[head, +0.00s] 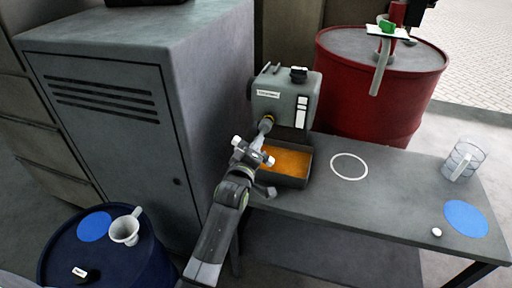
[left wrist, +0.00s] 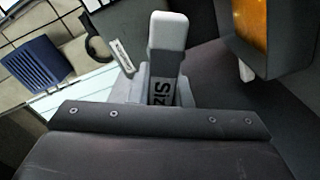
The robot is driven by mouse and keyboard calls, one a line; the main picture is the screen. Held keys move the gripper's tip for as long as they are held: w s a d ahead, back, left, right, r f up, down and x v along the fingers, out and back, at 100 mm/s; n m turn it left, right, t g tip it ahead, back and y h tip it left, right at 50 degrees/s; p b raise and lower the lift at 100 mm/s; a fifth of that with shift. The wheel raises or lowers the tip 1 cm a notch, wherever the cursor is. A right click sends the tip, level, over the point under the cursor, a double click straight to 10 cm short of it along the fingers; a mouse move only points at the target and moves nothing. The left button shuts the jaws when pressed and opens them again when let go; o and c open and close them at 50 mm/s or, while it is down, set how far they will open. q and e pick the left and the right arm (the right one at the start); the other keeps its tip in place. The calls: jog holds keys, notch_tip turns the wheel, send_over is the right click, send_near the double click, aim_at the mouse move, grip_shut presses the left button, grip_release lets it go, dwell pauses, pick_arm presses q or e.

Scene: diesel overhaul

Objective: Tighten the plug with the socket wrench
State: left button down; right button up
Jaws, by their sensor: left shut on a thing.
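The grey machine (head: 284,97) stands at the back of the bench, with a small yellowish ring, seemingly at the plug (head: 268,118), low on its front. My left gripper (head: 252,151) is in front of it, over the left end of the tray. It is shut on the grey socket wrench (head: 264,127), whose far end is at the plug. I cannot tell whether it is fully seated, as the wrench covers most of the plug. In the left wrist view, a light grey handle, apparently the wrench (left wrist: 167,32), rises from the jaws. My right gripper is not in view.
A dark tray with orange liquid (head: 290,162) sits under the machine. The bench (head: 350,203) has a white ring, and a clear jug (head: 462,160) stands at the right. A blue drum (head: 120,262) holds a white funnel (head: 125,230). A red drum (head: 370,90) stands behind.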

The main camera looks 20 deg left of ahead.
pick_arm(q)
jog(key=shift+r+n+b, duration=0.1)
jog(key=shift+n+b, duration=0.2)
jog(key=shift+n, duration=2.4)
jog(key=shift+w, duration=0.1)
